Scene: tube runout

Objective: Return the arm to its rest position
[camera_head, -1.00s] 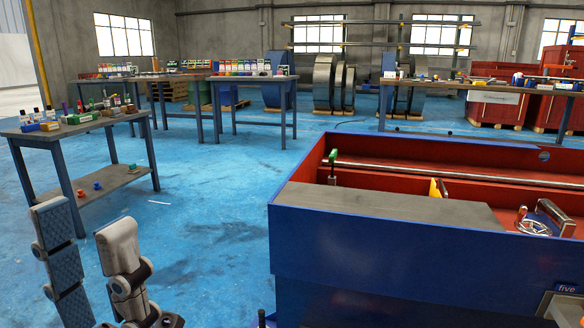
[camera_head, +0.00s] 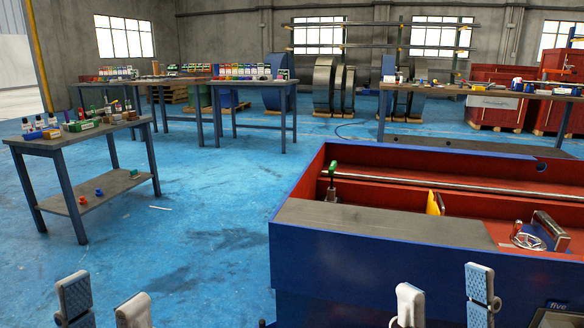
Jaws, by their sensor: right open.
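My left gripper (camera_head: 104,301) is at the bottom left, its two grey-white fingers apart with nothing between them. My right gripper (camera_head: 444,293) is at the bottom right in front of the blue machine housing, fingers apart and empty. Only the fingers of both grippers show; the rest of both arms is cut off by the lower edge. Neither gripper appears to touch anything.
The blue housing with a red inside (camera_head: 360,262) fills the right foreground, holding a steel tube (camera_head: 420,180) and a handwheel (camera_head: 529,237). A workbench (camera_head: 75,141) with small items stands at left. Blue floor (camera_head: 200,235) is clear between them.

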